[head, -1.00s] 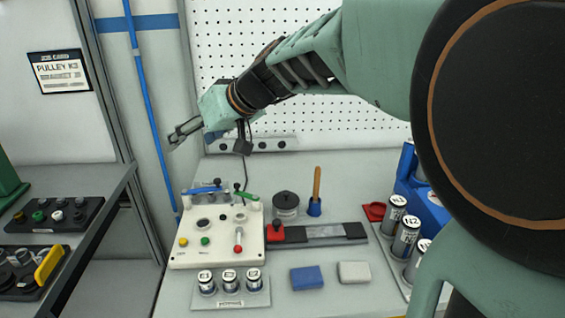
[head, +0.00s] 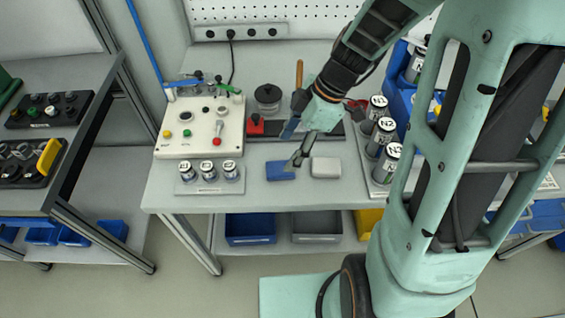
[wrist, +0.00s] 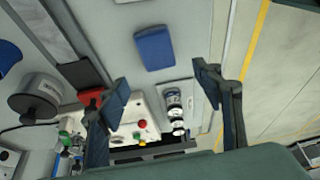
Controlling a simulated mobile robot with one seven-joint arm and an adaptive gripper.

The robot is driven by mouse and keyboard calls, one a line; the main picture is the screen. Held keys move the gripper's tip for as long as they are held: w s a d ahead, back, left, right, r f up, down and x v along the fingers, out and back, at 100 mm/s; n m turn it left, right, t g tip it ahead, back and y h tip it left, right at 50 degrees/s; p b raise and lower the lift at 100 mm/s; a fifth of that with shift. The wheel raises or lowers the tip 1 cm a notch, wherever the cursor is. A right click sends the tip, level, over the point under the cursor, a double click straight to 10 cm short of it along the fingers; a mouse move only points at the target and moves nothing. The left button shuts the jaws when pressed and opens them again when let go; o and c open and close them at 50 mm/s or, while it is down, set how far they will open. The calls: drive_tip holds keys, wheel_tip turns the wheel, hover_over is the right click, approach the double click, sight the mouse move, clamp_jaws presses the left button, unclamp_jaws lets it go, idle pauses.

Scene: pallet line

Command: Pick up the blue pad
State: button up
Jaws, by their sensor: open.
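The blue pad (head: 280,170) lies flat on the grey workbench near its front edge, left of a light grey pad (head: 326,167). In the wrist view the blue pad (wrist: 154,48) is at the upper middle, beyond the fingertips and between their lines. My gripper (head: 297,160) is above the bench, close to the blue pad's right side in the head view. Its fingers (wrist: 168,90) are spread apart with nothing between them. The pad is not touched, as far as the wrist view shows.
A rack of labelled cylinders (head: 204,188) stands left of the pad, and a white button panel (head: 200,128) behind it. Tall N2 cylinders (head: 386,155) stand to the right. A black jar (head: 268,97) and a red block (head: 256,125) are farther back.

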sight(277, 168)
drive_tip(key=x, duration=0.8)
drive_tip(key=shift+p, duration=0.35)
drive_tip(key=shift+w+f+b, duration=0.1)
drive_tip(key=shift+f+b, duration=0.2)
drive_tip(key=shift+b, duration=0.45)
idle(0.5)
drive_tip(key=shift+d, duration=0.1)
drive_tip(key=c, duration=1)
